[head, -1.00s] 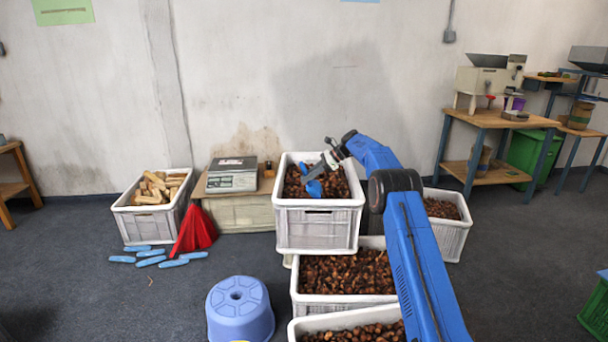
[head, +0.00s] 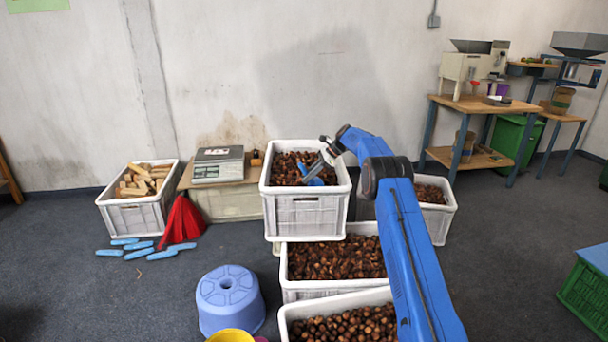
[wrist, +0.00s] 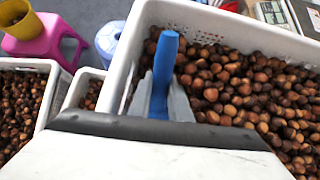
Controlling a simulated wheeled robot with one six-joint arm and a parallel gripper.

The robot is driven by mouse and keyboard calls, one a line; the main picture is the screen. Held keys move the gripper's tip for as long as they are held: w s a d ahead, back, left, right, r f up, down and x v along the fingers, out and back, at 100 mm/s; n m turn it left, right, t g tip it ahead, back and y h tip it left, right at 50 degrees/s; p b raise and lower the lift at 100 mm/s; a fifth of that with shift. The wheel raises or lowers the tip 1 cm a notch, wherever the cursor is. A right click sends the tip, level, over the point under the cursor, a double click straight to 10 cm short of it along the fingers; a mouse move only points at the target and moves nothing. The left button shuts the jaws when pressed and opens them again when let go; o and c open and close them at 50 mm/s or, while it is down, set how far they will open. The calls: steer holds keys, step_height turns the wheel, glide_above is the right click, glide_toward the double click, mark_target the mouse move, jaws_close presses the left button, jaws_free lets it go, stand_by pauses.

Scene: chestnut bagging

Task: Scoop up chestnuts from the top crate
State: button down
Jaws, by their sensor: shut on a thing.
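The top crate (head: 307,218) is white, stands on other crates in the middle of the head view, and is full of brown chestnuts (head: 290,166). In the wrist view its rim (wrist: 119,72) runs along the left of the chestnuts (wrist: 255,85). My gripper (head: 326,160) is over the right part of the crate, shut on a blue scoop (head: 312,178). In the wrist view the scoop's blue handle (wrist: 165,60) stands between the grey fingers. The scoop's bowl is down at the chestnuts and mostly hidden, so I cannot tell whether it holds any.
More chestnut crates stand in front (head: 291,291) and to the right (head: 440,222). A scale (head: 218,168) and a crate of wood-coloured pieces (head: 135,213) are on the left.

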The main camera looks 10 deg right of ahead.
steer(key=shift+d+f+h, duration=0.3)
steer(key=shift+d+f, duration=0.5)
steer(key=shift+a+f+h, duration=0.25)
steer(key=shift+h, duration=0.15)
steer(key=shift+f+h, duration=0.2)
steer(key=shift+h, duration=0.2)
steer(key=shift+f+h, duration=0.9)
steer(key=shift+h, duration=0.3)
steer(key=a+h, duration=0.2)
steer(key=h, duration=0.4)
glide_toward(311, 184)
steer(key=shift+w+a+f, duration=0.25)
steer(key=shift+a+f, duration=0.45)
steer(key=shift+f, duration=0.15)
steer(key=shift+w+a+f, duration=0.2)
steer(key=shift+a+f, duration=0.45)
steer(key=shift+f, duration=0.25)
steer(key=shift+s+a+r+h, duration=0.1)
steer(key=shift+r+h, duration=0.35)
steer(key=shift+h, duration=0.05)
steer(key=shift+g, duration=0.3)
